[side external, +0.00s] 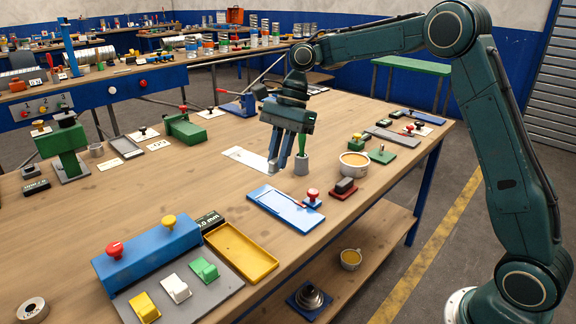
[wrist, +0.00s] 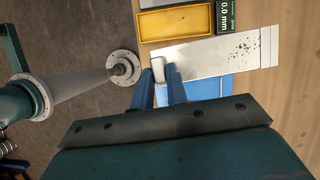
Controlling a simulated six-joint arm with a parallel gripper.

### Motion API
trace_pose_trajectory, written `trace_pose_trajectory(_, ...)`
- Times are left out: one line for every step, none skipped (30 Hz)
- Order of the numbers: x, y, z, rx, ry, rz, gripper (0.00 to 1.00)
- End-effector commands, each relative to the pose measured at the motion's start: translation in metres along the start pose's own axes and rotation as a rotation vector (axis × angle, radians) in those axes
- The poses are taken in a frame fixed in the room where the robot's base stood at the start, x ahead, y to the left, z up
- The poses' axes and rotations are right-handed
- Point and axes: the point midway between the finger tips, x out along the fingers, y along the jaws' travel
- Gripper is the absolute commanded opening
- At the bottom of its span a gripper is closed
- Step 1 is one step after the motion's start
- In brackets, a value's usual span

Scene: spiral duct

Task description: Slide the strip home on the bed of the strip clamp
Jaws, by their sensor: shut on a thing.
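The strip is a pale, flat piece. In the side view the strip (side external: 245,157) reaches left from my gripper (side external: 277,168); whether it touches the table there is unclear. In the wrist view the strip (wrist: 215,54) runs right from my gripper (wrist: 160,70), with dark specks near its far end. The fingers are shut on its near end, around a small grey tab. A blue flat bed (side external: 270,203) with a red knob (side external: 313,194) lies nearer the camera, apart from the strip. Part of the blue bed (wrist: 205,88) shows below the strip. I cannot tell for certain which fixture is the clamp.
A yellow tray (side external: 226,244) and a black 0.0 mm display (side external: 208,221) stand beside a blue block (side external: 150,252) with red and yellow knobs. A grey cylinder (side external: 301,165) with a green handle and a cup (side external: 353,166) are right of my gripper.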

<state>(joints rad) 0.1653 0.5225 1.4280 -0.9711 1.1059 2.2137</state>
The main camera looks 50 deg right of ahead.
Motion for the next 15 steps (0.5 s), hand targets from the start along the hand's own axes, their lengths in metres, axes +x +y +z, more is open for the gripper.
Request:
trace_pose_trajectory(0.0, 0.0, 0.0, 0.0, 0.0, 0.0, 0.0)
trace_pose_trajectory(0.0, 0.0, 0.0, 0.0, 0.0, 0.0, 0.0)
trace_pose_trajectory(0.0, 0.0, 0.0, 0.0, 0.0, 0.0, 0.0)
trace_pose_trajectory(0.0, 0.0, 0.0, 0.0, 0.0, 0.0, 0.0)
trace_pose_trajectory(0.0, 0.0, 0.0, 0.001, -0.001, 0.0, 0.0)
trace_pose_trajectory(0.001, 0.0, -0.001, 0.002, -0.001, 0.0, 0.0)
trace_pose_trajectory(0.001, 0.0, -0.002, 0.003, -0.002, 0.0, 0.0)
trace_pose_trajectory(0.002, 0.001, -0.003, 0.005, -0.003, -0.001, 0.0)
trace_pose_trajectory(0.003, 0.001, -0.005, 0.006, -0.005, -0.001, 0.0)
trace_pose_trajectory(0.005, 0.001, -0.008, 0.008, -0.007, -0.002, 0.0)
trace_pose_trajectory(0.006, 0.002, -0.01, 0.011, -0.009, -0.002, 0.0)
trace_pose_trajectory(0.009, 0.003, -0.015, 0.015, -0.011, -0.002, 0.0)
trace_pose_trajectory(0.011, 0.004, -0.019, 0.02, -0.013, -0.003, 0.0)
trace_pose_trajectory(0.013, 0.004, -0.023, 0.022, -0.016, -0.004, 0.0)
trace_pose_trajectory(0.017, 0.006, -0.029, 0.028, -0.019, -0.006, 0.0)
